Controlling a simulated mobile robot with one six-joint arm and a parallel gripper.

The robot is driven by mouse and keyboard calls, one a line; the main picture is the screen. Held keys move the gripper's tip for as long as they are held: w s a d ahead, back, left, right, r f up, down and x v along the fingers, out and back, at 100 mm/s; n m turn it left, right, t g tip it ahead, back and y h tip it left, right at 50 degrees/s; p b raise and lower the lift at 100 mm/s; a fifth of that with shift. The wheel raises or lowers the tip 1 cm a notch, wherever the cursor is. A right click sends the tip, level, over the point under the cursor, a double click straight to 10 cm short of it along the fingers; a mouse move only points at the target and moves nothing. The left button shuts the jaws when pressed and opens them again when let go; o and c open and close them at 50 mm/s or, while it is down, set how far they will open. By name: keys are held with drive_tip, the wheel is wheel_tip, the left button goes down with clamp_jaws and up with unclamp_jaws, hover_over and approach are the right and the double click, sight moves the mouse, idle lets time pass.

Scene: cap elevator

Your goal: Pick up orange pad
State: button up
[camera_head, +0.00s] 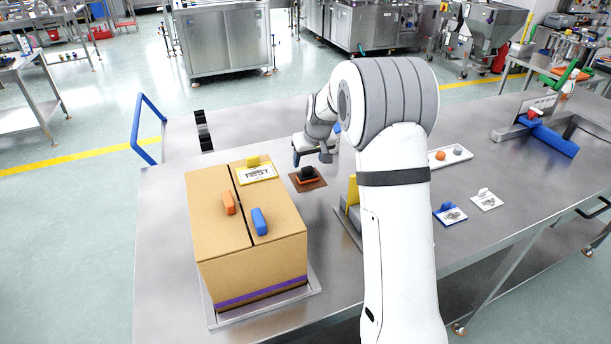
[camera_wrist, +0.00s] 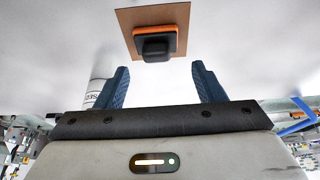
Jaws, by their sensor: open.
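The orange pad (camera_head: 299,180) lies on a brown square (camera_head: 318,184) on the steel table, with a black knob-like piece on top. In the wrist view the orange pad (camera_wrist: 155,29) shows as an orange rim around the black piece (camera_wrist: 155,47), on the brown square (camera_wrist: 126,20). My gripper (camera_head: 314,158) is beside it, just beyond it in the head view. In the wrist view my gripper (camera_wrist: 160,78) has its two blue fingers apart, with nothing between them. The pad is ahead of the fingertips, roughly centred between them.
A cardboard box (camera_head: 215,250) stands left of the pad, with an orange block (camera_head: 229,202), a blue block (camera_head: 259,221) and a yellow-edged label (camera_head: 257,173) on top. A white tray (camera_head: 448,160) and small cards lie to the right. My arm hides part of the table.

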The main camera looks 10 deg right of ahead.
sight(308, 168)
drive_tip(key=p+x, duration=0.1)
drive_tip(key=x, duration=0.5)
drive_tip(key=shift+w+d+f+p, duration=0.1)
drive_tip(key=shift+d+p, duration=0.1)
drive_tip(key=shift+p, duration=0.2)
drive_tip(key=c, duration=0.7)
